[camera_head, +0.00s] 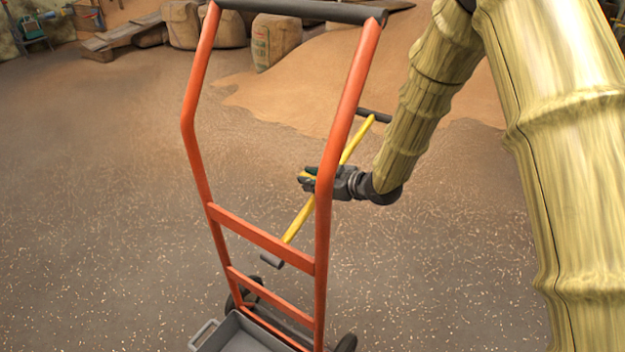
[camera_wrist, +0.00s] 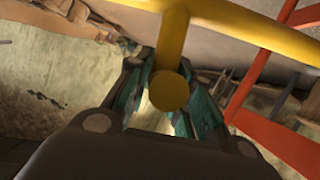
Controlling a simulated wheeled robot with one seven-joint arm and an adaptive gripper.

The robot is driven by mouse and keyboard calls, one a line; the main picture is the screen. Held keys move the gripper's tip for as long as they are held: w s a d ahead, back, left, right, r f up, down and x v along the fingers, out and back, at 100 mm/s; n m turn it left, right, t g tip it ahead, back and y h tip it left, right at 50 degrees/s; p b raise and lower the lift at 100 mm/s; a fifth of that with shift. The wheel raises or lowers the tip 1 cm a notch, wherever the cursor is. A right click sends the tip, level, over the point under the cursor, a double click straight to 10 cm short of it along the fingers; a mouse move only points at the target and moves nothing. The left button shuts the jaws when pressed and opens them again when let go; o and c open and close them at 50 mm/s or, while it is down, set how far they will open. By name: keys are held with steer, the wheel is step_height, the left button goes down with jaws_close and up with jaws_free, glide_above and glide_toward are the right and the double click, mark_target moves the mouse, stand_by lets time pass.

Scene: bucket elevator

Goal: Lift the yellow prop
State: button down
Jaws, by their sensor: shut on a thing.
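The yellow prop (camera_head: 299,219) is a slim yellow bar with a dark crosspiece at its upper end and a dark foot at its lower end. It slants behind the orange hand truck's right upright in the head view. My gripper (camera_head: 312,178) is shut on the prop near its middle, partly hidden by that upright. In the wrist view, a yellow stub of the prop (camera_wrist: 170,92) stands between the fingers of my gripper (camera_wrist: 170,95), with the yellow bar crossing above.
An orange hand truck (camera_head: 262,238) stands close in front, with a grey tray (camera_head: 240,335) at its base. Sacks (camera_head: 275,40) and a brown grain heap (camera_head: 340,75) lie at the back. The floor to the left is clear.

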steer(key=shift+s, duration=0.1)
steer(key=c, duration=1.2)
jaws_free()
steer(key=shift+a, duration=0.1)
steer(key=shift+c, duration=0.2)
steer(key=v, duration=1.2)
